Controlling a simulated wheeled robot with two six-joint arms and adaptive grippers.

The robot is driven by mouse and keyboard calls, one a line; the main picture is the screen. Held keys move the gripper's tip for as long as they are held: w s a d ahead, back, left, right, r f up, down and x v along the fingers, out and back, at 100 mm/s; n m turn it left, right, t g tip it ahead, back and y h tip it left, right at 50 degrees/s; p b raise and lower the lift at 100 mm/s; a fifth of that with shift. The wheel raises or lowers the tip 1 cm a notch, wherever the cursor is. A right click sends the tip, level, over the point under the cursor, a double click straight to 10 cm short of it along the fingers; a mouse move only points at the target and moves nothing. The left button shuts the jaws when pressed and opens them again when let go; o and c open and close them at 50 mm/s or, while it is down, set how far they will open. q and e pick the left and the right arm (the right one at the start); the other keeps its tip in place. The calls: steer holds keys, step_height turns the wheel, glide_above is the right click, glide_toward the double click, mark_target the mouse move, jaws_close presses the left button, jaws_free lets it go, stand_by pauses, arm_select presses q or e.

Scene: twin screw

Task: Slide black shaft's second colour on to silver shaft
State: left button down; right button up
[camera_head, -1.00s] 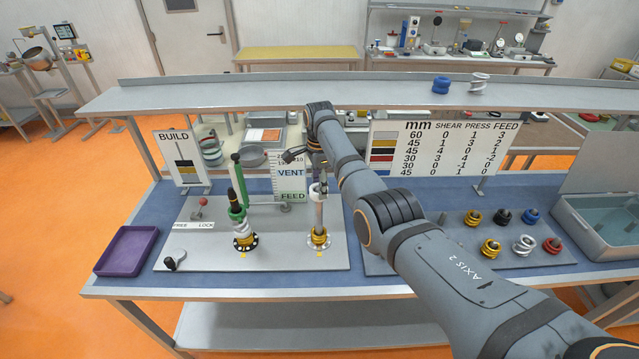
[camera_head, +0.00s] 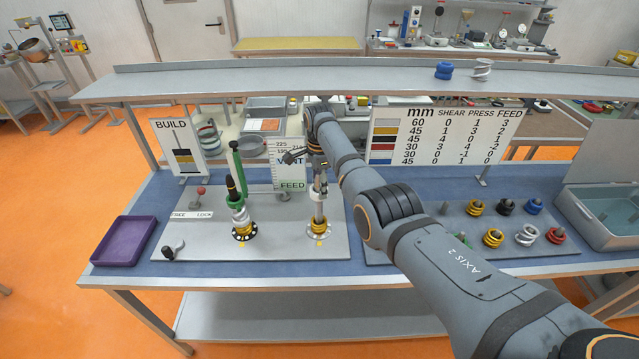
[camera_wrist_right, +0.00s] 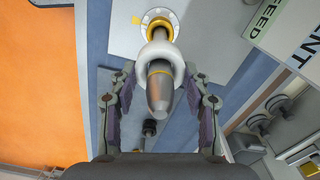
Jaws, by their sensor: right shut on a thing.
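My right gripper (camera_head: 318,173) is over the silver shaft (camera_head: 318,208) in the head view. In the right wrist view its fingers (camera_wrist_right: 162,82) are shut on a white ring (camera_wrist_right: 178,62) from both sides. The ring is around the silver shaft, whose pointed tip (camera_wrist_right: 160,98) sticks out through it towards the camera. A yellow element (camera_head: 319,226) sits at the shaft's base, below the white ring and apart from it. The black shaft (camera_head: 231,186) stands to the left, with green (camera_head: 238,203), white (camera_head: 241,217) and yellow (camera_head: 243,230) pieces on it. My left gripper is out of view.
A tall green post (camera_head: 236,160) and the VENT/FEED scale (camera_head: 289,172) stand behind the shafts. A lever with a red knob (camera_head: 200,190) and a purple tray (camera_head: 124,240) are at left. Several coloured elements sit on pegs at right. A shelf (camera_head: 230,86) spans the back.

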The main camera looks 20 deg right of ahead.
steer(key=shift+f+b, duration=1.1)
steer(key=shift+f, duration=0.7)
steer(key=o, duration=1.3)
steer(key=shift+c, duration=0.2)
step_height(320, 180, up, 12)
steer(key=shift+f, duration=0.1)
